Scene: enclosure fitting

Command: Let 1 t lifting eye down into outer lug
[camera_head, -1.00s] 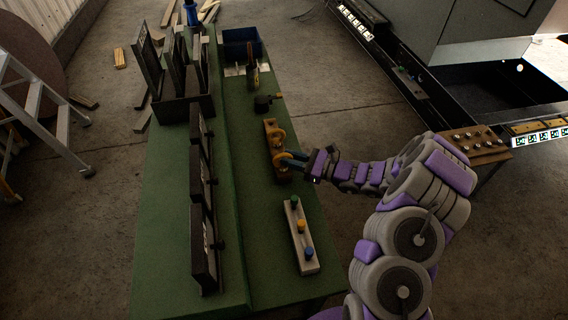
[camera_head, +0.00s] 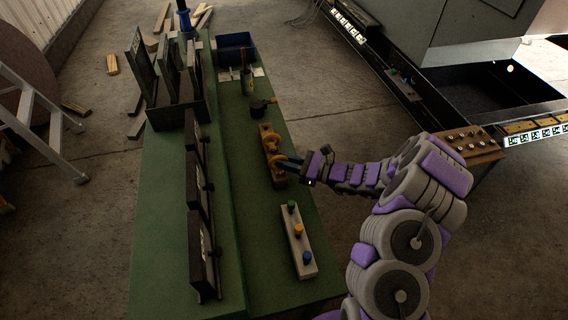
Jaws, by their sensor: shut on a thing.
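A narrow brown block (camera_head: 281,182) stands on the green bench top, in the middle of the head view. An orange-yellow ring-shaped eye (camera_head: 270,140) stands on its far half. My gripper (camera_head: 282,162) reaches in from the right, over the near half of the block. The size marking is too small to read.
A pale strip with green, orange and blue knobs (camera_head: 298,243) lies nearer on the bench (camera_head: 170,230). A dark tool (camera_head: 260,105) and a blue bin (camera_head: 236,50) are farther back. Upright dark panels (camera_head: 200,210) line the left. Bare green bench lies between panels and block.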

